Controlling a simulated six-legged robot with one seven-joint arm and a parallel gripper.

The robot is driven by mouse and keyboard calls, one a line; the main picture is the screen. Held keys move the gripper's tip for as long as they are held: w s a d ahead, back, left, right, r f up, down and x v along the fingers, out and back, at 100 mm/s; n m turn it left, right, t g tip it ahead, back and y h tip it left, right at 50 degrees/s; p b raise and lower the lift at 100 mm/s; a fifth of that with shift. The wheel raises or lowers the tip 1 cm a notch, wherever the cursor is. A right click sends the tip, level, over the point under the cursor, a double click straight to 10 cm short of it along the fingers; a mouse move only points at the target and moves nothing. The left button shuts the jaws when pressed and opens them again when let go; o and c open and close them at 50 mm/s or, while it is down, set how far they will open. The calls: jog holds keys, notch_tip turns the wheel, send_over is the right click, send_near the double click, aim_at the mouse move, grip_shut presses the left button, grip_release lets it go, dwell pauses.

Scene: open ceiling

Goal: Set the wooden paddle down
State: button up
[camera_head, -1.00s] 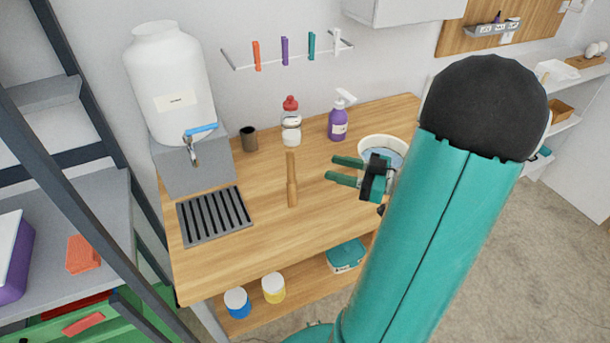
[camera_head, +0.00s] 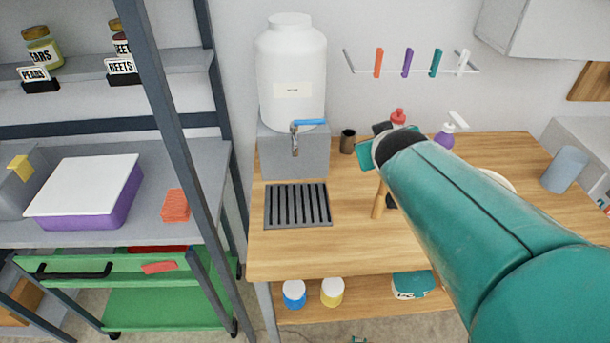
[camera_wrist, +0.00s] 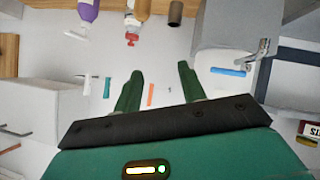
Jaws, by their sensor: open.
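The wooden paddle (camera_head: 379,200) is on the wooden table, right of the black slatted grate (camera_head: 298,205). Its lower part shows in the head view; my arm hides the rest. I cannot tell whether it stands upright or lies flat. My gripper (camera_wrist: 160,66) is open in the wrist view, its two green fingers apart with nothing between them. In the head view my arm hides the fingers. The paddle cannot be made out in the wrist view.
A white dispenser (camera_head: 291,75) stands on a grey block. A dark cup (camera_head: 347,141), a red-capped bottle (camera_head: 398,117) and a purple spray bottle (camera_head: 445,137) line the table's back. The table's front left is clear. A shelf upright (camera_head: 175,130) stands left.

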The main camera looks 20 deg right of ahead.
jog(key=s+a+f+g+y, duration=0.3)
jog(key=s+a, duration=0.9)
jog(key=a, duration=0.4)
jog(key=shift+s+a+n+g+y, duration=0.15)
jog(key=shift+s+n+g+y, duration=0.2)
jog(key=shift+g+y, duration=0.6)
